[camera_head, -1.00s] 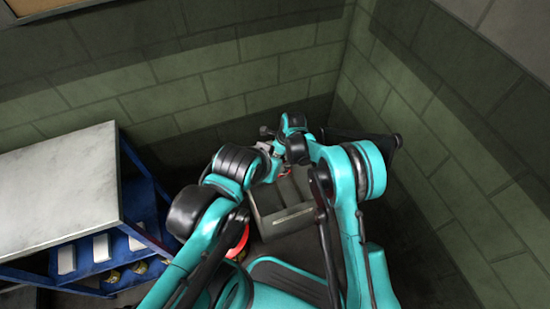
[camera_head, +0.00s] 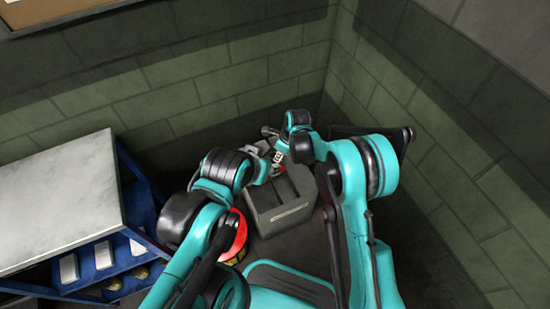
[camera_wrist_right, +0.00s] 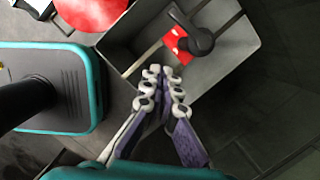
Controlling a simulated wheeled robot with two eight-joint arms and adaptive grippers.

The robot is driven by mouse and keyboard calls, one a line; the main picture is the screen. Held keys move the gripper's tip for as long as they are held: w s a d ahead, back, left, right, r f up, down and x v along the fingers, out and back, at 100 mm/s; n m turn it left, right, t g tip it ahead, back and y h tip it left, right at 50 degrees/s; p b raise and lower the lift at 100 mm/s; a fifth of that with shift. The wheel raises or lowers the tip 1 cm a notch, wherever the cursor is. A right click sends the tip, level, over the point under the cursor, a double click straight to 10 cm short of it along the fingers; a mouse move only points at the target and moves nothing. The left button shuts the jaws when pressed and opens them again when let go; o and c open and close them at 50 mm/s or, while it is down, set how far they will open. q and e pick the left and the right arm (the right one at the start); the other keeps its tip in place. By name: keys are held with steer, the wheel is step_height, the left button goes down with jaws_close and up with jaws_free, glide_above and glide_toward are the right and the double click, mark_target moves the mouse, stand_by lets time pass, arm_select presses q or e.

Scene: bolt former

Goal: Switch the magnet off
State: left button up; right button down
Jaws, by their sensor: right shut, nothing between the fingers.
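A black rounded handle (camera_wrist_right: 197,42) with a red plate (camera_wrist_right: 177,45) shows inside a grey bin in the right wrist view. I take it for the magnet, but cannot read its switch position. My right gripper (camera_wrist_right: 163,72) is shut and empty, its fingertips over the bin's near corner and apart from the handle in the picture.
A red round container (camera_head: 236,240) stands left of the bin; its red top (camera_wrist_right: 92,8) shows in the wrist view. A light-topped blue cart (camera_head: 60,200) holding several pale blocks is at left. Block walls (camera_head: 200,95) close off the back and right.

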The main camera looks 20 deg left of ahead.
steer(key=v, duration=0.1)
steer(key=p+v, duration=0.1)
steer(key=v, duration=0.1)
steer(key=s+v, duration=0.1)
steer(key=v, duration=0.1)
steer(key=shift+a+r+p, duration=0.15)
steer(key=shift+r+p, duration=0.05)
steer(key=shift+p, duration=0.1)
